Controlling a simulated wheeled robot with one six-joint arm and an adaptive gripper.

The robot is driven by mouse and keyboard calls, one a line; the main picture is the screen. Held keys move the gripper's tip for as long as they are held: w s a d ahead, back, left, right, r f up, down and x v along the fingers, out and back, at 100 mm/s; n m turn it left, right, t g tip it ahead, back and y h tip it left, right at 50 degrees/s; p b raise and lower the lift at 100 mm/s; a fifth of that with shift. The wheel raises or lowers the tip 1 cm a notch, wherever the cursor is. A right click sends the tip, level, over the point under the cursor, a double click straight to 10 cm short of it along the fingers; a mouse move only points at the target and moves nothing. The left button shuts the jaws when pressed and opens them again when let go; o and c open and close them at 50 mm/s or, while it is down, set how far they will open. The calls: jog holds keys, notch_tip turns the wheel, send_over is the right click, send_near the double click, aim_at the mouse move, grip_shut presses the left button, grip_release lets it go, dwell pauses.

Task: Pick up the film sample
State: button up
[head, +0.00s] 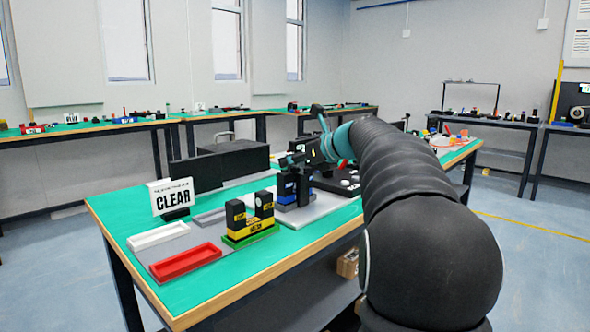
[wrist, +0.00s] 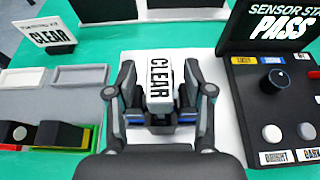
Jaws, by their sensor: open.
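A white block labelled CLEAR (wrist: 159,82), which looks like the film sample, stands in a dark holder with blue parts (wrist: 160,118) on a white plate. The holder also shows in the head view (head: 287,188), below my gripper. My gripper (wrist: 159,100) is open, with one finger on each side of the sample in the wrist view. I see gaps between fingers and sample, and no clear contact. In the head view my gripper (head: 308,152) is small and dark, and the sample cannot be made out there.
A CLEAR sign (head: 172,197), a white tray (head: 158,237), a red tray (head: 186,262) and black blocks in a yellow-green rack (head: 250,226) are to the left. A control panel (wrist: 280,115) with a knob, buttons and a PASS screen (wrist: 280,25) stands close on the right.

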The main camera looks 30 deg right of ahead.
grip_shut()
